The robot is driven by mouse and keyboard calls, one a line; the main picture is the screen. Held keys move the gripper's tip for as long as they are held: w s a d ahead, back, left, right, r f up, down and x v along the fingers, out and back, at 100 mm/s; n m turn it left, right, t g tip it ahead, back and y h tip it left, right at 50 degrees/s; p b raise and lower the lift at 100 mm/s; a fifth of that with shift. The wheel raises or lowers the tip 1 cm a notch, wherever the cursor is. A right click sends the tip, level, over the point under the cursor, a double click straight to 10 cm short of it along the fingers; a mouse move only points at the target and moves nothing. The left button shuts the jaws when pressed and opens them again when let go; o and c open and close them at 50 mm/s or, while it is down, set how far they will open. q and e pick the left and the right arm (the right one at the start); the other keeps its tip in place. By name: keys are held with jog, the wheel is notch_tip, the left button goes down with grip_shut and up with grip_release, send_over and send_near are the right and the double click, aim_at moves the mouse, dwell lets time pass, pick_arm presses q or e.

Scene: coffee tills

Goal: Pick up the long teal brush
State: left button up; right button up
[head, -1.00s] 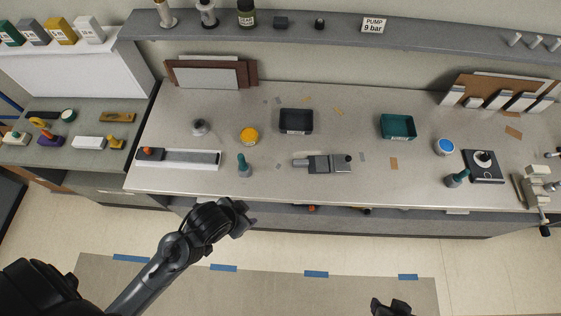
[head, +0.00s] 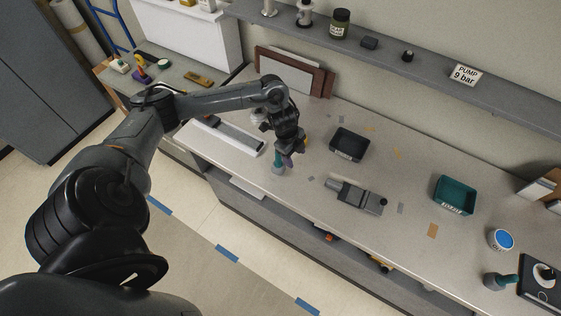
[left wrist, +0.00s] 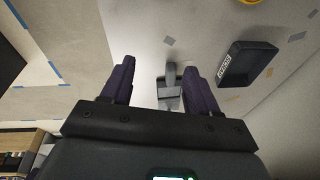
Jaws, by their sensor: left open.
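I cannot tell which is the longer. My left gripper (head: 287,160) hangs over the counter with its purple fingers right beside the first brush, partly overlapping it. My right gripper is out of view.
A black tray (head: 350,144) and a teal tray (head: 454,195) stand further back. A white tray (head: 242,143) lies left.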

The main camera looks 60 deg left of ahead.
pick_arm(q)
notch_tip(320, 180, up, 3)
jog(key=n+g, duration=0.1)
jog(key=n, duration=0.1)
send_over(278, 160)
jog(key=a, duration=0.2)
jog(key=shift+w+d+f+b, duration=0.1)
jog(key=shift+w+d+b, duration=0.05)
jog(key=shift+w+b, duration=0.15)
jog(key=shift+s+f+g, duration=0.1)
jog(key=shift+f+g, duration=0.2)
jog(key=shift+f, duration=0.05)
jog(key=f, duration=0.2)
jog(key=f+b, duration=0.1)
jog(key=shift+d+f, duration=0.2)
jog(key=shift+f, duration=0.15)
jog(key=shift+d+f, duration=0.15)
jog(key=shift+f, duration=1.7)
jog(key=shift+w+f, duration=0.2)
jog(key=shift+f, duration=0.7)
jog(key=shift+c, duration=0.4)
grip_shut()
